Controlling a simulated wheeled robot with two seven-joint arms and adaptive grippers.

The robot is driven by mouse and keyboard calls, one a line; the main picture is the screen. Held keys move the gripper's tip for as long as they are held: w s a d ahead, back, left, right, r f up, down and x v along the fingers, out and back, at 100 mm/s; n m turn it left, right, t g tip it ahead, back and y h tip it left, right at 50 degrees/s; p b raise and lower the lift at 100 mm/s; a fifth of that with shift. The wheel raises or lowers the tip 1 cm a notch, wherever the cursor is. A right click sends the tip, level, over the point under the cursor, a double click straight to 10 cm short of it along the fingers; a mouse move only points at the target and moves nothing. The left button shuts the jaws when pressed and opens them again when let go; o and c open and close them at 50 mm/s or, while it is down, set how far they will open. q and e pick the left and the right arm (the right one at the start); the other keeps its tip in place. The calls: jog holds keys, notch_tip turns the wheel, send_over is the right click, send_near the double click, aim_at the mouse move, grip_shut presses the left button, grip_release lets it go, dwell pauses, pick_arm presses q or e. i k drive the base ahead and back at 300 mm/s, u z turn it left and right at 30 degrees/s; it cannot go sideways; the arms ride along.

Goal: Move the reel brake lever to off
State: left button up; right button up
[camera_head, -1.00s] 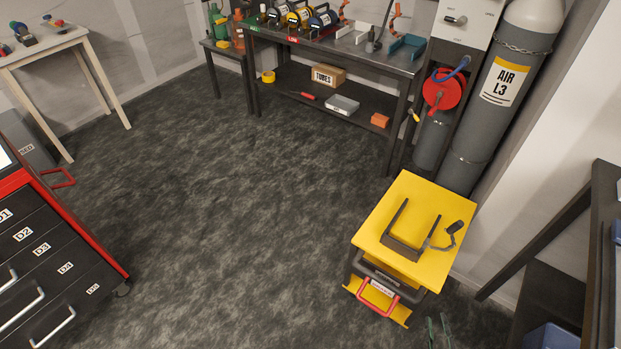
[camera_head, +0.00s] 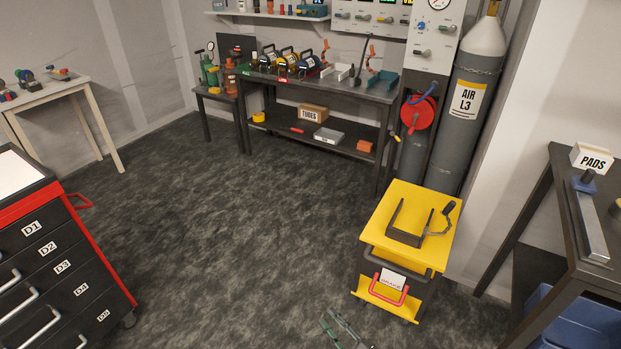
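A red hose reel (camera_head: 418,113) is mounted low on the grey cabinet by the AIR L3 cylinder, at the upper right. A blue hose runs over its top, and a small yellow-tipped part hangs at its left. The brake lever is too small to make out for certain, so I cannot tell its position. My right gripper (camera_head: 340,326) shows at the bottom edge, empty, with its slim grey-green fingers apart. It is far from the reel, in front of the yellow cart. My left gripper is not in view.
A yellow cart (camera_head: 383,208) with a dark bracket on top stands on the floor in front of the reel and cylinder (camera_head: 467,125). A workbench (camera_head: 340,90) is at the back, a red drawer cabinet (camera_head: 92,225) at left, a dark table (camera_head: 560,200) at right. The middle floor is clear.

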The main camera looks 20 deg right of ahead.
aim_at(393, 133)
jog(key=u, duration=0.05)
jog(key=i, duration=1.75)
jog(key=z, duration=0.65)
jog(key=i, duration=2.25)
jog(key=z, duration=0.9)
jog(key=i, duration=0.65)
jog(key=z, duration=0.15)
